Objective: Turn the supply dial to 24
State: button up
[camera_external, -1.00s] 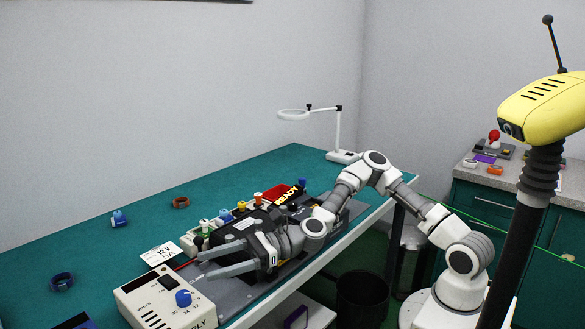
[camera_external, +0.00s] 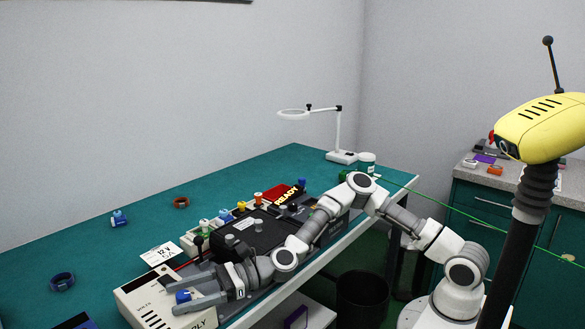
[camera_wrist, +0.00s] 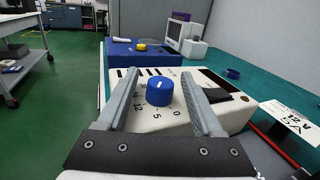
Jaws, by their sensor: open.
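The supply is a cream box marked "SUPPLY" (camera_external: 150,312) at the front left of the bench; it also fills the middle of the wrist view (camera_wrist: 225,108). Its blue round dial (camera_wrist: 159,93) stands on the top face, with a small pale mark on its top. Scale numbers 12, 5 and 0 show around its near side; I cannot see 24, and the left finger covers part of the scale. My gripper (camera_external: 176,298) is open, with one finger on each side of the dial. In the wrist view a gap shows between the dial and both fingers (camera_wrist: 160,82).
A blue box (camera_wrist: 150,52) is beyond the supply. A magnifier lamp (camera_external: 338,135) stands at the far end.

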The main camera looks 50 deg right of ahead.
grip_shut()
dwell(0.3)
jog(key=shift+m+t, duration=0.3)
jog(key=shift+t, duration=0.1)
jog(key=m+t+h, duration=0.1)
jog(key=t, duration=0.1)
jog(key=m+t+h+b, duration=0.1)
jog(key=m+t+h, duration=0.1)
jog(key=shift+s+a+f+m+t, duration=0.1)
jog(key=shift+s+m+t, duration=0.05)
jog(key=shift+m+t, duration=0.15)
jog(key=m+t+h+b, duration=0.1)
jog(key=m+t+h, duration=0.1)
jog(key=h, duration=0.1)
jog(key=m+t+h+b, duration=0.2)
jog(key=m+h, duration=0.1)
jog(key=h, duration=0.1)
jog(key=shift+m+t+b, duration=0.3)
jog(key=shift+t, duration=0.1)
jog(key=m+h, duration=0.1)
jog(key=h, duration=0.1)
jog(key=m+t+h, duration=0.1)
jog(key=m+h, duration=0.1)
jog(key=h, duration=0.1)
jog(key=shift+b, duration=0.35)
jog(key=shift+m+h, duration=1.1)
jog(key=shift+h, duration=0.8)
jog(key=shift+w+m+h+p, duration=0.2)
jog(key=shift+m+h+p, duration=0.2)
jog(key=shift+h, duration=0.2)
